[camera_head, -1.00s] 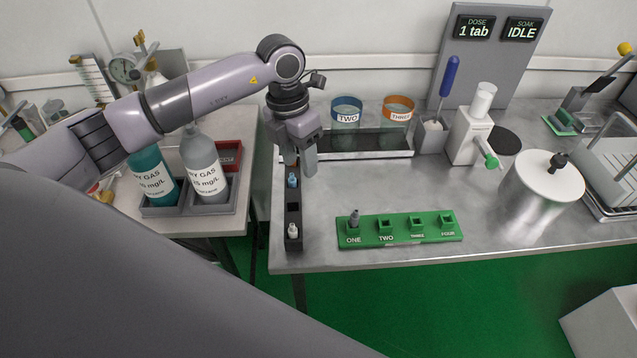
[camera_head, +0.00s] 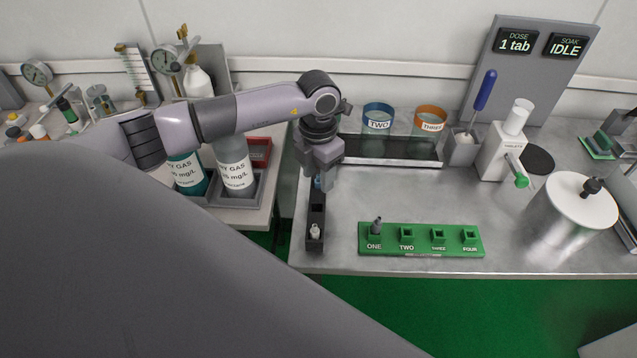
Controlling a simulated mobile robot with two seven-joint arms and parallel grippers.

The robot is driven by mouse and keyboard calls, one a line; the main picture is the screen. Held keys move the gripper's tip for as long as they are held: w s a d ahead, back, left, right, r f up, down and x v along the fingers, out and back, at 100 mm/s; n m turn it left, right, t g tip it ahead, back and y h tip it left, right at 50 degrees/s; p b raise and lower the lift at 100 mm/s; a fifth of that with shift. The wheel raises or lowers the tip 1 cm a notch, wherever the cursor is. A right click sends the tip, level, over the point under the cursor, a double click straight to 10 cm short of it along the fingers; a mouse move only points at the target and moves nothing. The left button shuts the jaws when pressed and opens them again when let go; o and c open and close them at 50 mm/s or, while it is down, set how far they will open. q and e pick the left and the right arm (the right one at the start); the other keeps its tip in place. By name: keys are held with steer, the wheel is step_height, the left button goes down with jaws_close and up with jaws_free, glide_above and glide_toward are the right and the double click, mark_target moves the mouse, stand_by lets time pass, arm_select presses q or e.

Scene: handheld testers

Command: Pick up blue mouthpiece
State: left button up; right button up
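The blue mouthpiece (camera_head: 318,184) stands in the dark narrow rack (camera_head: 316,213) at the left end of the steel bench, mostly hidden by my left gripper. My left gripper (camera_head: 323,182) points down over the rack, with its fingers at the mouthpiece's height. The fingers look spread, with the mouthpiece between or just beside them; contact cannot be made out. A white mouthpiece (camera_head: 315,231) stands at the rack's near end. My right gripper is not in view.
A green holder (camera_head: 420,247) with slots ONE to FOUR lies right of the rack; a grey piece (camera_head: 376,226) stands in ONE. Behind are tubs TWO (camera_head: 378,124) and THREE (camera_head: 431,126). A steel pot (camera_head: 570,215) stands at right. The bench middle is clear.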

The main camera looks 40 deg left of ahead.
arm_select(q)
jaws_close()
